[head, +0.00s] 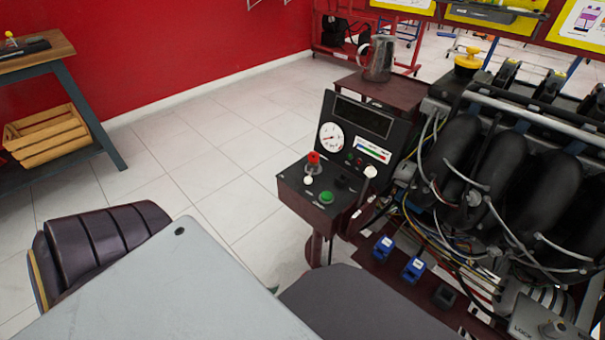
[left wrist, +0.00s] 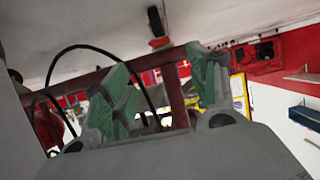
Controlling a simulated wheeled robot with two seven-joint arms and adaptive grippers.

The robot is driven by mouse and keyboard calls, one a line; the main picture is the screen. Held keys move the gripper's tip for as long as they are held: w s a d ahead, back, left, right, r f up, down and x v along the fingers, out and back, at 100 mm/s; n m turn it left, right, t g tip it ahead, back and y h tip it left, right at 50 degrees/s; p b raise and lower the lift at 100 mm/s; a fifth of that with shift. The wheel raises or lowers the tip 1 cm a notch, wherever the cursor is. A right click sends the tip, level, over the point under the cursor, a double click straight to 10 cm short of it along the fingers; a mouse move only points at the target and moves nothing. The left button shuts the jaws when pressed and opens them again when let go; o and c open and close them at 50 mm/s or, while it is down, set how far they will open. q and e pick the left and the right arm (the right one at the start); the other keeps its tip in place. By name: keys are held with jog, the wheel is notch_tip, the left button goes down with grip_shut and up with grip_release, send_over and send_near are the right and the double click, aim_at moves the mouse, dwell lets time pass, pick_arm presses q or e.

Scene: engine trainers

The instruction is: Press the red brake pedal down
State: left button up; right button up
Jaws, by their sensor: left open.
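I cannot make out a red brake pedal in either view. The trainer's control box (head: 318,205) stands mid-picture in the head view, with a red knob (head: 313,160) and a green button (head: 326,197) on top. Two blue parts (head: 414,268) and a black part (head: 444,297) sit low beside the engine. My left gripper (left wrist: 157,68) is open in the left wrist view, its two grey-green fingers wide apart with no object held between them. I cannot clearly make it out in the head view. My right gripper is not in view.
The engine (head: 500,165), with hoses and loose wires, fills the right of the head view. A metal jug (head: 379,60) stands behind the gauge panel (head: 352,130). A workbench (head: 35,60) with a wooden crate (head: 48,138) is at the left.

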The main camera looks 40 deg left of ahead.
pick_arm(q)
jog(key=shift+w, duration=0.1)
jog(key=b, duration=0.4)
send_near(306, 278)
jog(key=shift+x, duration=1.75)
jog(key=shift+b+x, duration=0.75)
jog(key=shift+x, duration=0.7)
jog(key=shift+w+f, duration=0.25)
jog(key=shift+w, duration=0.3)
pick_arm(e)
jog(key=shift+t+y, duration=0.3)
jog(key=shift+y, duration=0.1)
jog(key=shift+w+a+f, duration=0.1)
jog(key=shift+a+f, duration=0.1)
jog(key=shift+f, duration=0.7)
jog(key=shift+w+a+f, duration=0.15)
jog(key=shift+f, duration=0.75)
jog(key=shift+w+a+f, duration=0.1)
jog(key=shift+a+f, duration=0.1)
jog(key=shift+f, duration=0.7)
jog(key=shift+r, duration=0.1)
pick_arm(q)
jog(key=c, duration=0.5)
grip_shut()
